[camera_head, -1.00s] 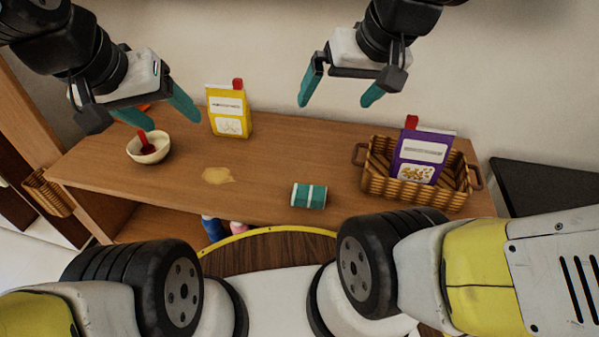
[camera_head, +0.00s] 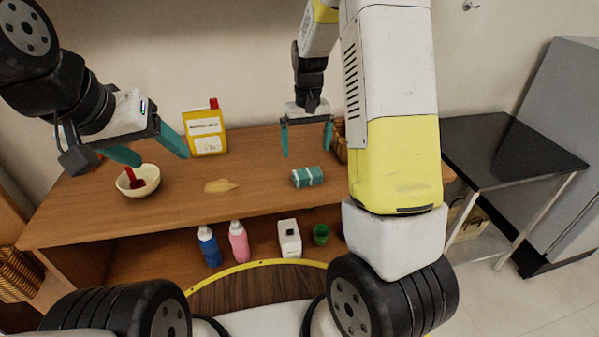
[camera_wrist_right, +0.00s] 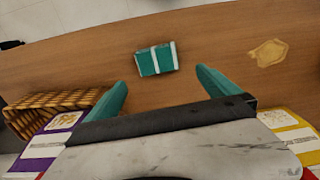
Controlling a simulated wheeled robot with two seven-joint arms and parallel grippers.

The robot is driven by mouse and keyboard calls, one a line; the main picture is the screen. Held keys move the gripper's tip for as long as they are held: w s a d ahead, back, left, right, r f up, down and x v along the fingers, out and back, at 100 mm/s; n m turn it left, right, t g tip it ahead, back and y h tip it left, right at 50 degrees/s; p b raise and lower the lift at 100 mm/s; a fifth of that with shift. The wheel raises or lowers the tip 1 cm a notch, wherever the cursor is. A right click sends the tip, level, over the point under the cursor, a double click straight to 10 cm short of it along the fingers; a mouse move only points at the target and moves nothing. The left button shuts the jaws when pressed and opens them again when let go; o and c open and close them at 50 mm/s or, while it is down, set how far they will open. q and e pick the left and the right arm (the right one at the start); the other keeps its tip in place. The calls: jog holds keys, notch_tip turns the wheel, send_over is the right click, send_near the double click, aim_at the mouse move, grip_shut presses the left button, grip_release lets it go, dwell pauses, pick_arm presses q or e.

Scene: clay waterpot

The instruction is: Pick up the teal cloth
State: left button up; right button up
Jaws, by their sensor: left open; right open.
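The teal cloth (camera_head: 308,177) is a folded bundle with white stripes, lying on the wooden table near its front edge. It also shows in the right wrist view (camera_wrist_right: 156,59), beyond and between the fingertips. My right gripper (camera_head: 307,152) is open and empty above the table, just behind the cloth and not touching it. Its teal fingers show in the right wrist view (camera_wrist_right: 160,85). My left gripper (camera_head: 155,158) is open and empty above the left part of the table, near the cream bowl (camera_head: 148,178) with a red utensil in it.
A yellow packet (camera_head: 205,132) stands at the back. A tan spill (camera_head: 221,186) lies left of the cloth. A wicker basket (camera_wrist_right: 50,105) with a purple packet (camera_wrist_right: 55,140) is mostly hidden by my right arm in the head view. Bottles (camera_head: 238,242) stand on the lower shelf.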

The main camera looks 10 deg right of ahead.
aim_at(307, 173)
jog(key=shift+s+f, duration=0.1)
jog(key=shift+f, duration=0.4)
jog(key=f, duration=0.7)
jog(key=shift+s+f, duration=0.25)
jog(key=shift+f, duration=0.05)
jog(key=shift+d, duration=0.1)
jog(key=c, duration=1.4)
jog(key=shift+r, duration=0.1)
jog(key=shift+r, duration=0.55)
notch_tip(307, 173, up, 2)
jog(key=shift+r, duration=0.1)
jog(key=s+d, duration=0.1)
jog(key=s, duration=0.4)
jog(key=s+r, duration=0.1)
jog(key=s, duration=0.4)
jog(key=s+d, duration=0.1)
jog(key=s, duration=0.4)
jog(key=shift+s+d+r, duration=0.25)
jog(key=shift+s+d, duration=0.1)
jog(key=shift+s, duration=0.05)
